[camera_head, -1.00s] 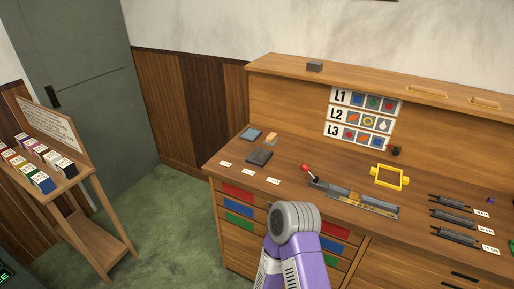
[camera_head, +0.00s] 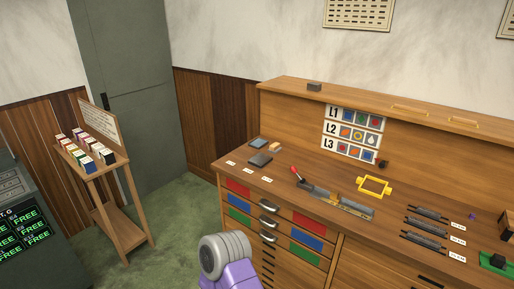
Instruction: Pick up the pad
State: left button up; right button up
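Several small pieces sit at the left end of the wooden workbench (camera_head: 300,172). One is a flat dark grey block (camera_head: 260,160), one is a flat blue-grey piece (camera_head: 257,142) behind it, and one is a small tan block (camera_head: 275,147) beside them. I cannot tell for sure which of these is the pad. A purple and grey link of my own arm (camera_head: 228,262) shows at the bottom, in front of the drawers. Neither gripper is in view.
Drawers with handles (camera_head: 268,207) are below. A wooden stand (camera_head: 122,165) holds small boxes at left. Green floor lies between.

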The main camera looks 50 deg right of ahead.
aim_at(275, 148)
jog(key=u, duration=0.1)
jog(key=i, duration=1.85)
jog(key=z, duration=1.5)
jog(key=i, duration=0.9)
jog(key=z, duration=0.95)
